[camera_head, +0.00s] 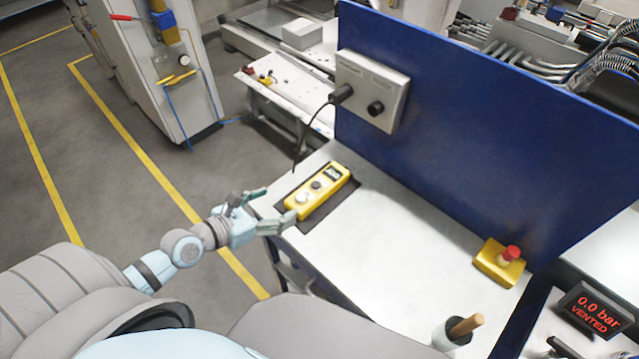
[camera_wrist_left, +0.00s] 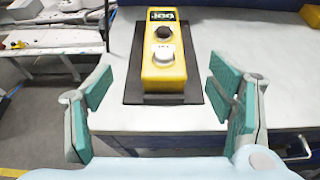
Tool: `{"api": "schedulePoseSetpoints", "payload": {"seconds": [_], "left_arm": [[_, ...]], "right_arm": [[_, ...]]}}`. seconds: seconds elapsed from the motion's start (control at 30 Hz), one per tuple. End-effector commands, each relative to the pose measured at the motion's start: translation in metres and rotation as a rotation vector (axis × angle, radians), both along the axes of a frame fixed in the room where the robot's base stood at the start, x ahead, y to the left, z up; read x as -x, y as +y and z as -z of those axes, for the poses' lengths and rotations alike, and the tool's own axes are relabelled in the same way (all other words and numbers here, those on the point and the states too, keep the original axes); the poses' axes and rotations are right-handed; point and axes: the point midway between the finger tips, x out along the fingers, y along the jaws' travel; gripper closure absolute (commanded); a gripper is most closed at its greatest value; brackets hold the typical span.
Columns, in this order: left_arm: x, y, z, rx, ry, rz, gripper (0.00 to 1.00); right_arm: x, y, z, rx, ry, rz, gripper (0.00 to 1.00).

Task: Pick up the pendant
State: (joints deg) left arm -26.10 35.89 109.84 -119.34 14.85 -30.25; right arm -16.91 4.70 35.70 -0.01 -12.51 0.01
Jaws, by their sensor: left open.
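The pendant (camera_head: 318,191) is a yellow box with a small dark display, a dark button and a light button. It lies on a dark mat (camera_head: 338,203) at the left end of the white bench. In the left wrist view the pendant (camera_wrist_left: 164,62) stands ahead, between and beyond the two fingers. My left gripper (camera_head: 276,209) is open and empty, at the bench's left edge close to the pendant's near end. Its green-padded fingers also show in the left wrist view (camera_wrist_left: 162,112), apart from the pendant. My right gripper is not in view.
A blue panel (camera_head: 470,130) with a grey socket box (camera_head: 371,92) stands behind the bench (camera_head: 375,260). A black cable hangs from the box near the pendant. A yellow box with a red button (camera_head: 500,262) and a wooden-handled tool (camera_head: 462,328) stand right. The bench's middle is clear.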

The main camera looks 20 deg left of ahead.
Motion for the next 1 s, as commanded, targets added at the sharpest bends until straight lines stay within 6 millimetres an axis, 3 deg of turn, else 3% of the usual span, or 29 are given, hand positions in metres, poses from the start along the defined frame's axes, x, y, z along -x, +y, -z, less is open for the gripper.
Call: {"api": "schedulePoseSetpoints", "payload": {"seconds": [0.3,0.53,0.7,0.8,1.0], "left_arm": [[-0.060,-0.022,0.029,-0.003,-0.005,0.002,0.25],[-0.083,-0.031,0.039,-0.003,-0.003,0.002,0.25],[-0.111,-0.045,0.051,-0.001,-0.003,0.001,0.25],[-0.121,-0.049,0.055,-0.002,-0.003,0.002,0.25],[-0.121,-0.049,0.054,-0.004,-0.002,0.002,0.27]], "right_arm": [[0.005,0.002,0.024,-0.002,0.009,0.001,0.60],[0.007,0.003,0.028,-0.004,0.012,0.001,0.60],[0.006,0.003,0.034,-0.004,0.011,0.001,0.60],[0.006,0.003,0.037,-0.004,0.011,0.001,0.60],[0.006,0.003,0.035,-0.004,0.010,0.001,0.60]]}}
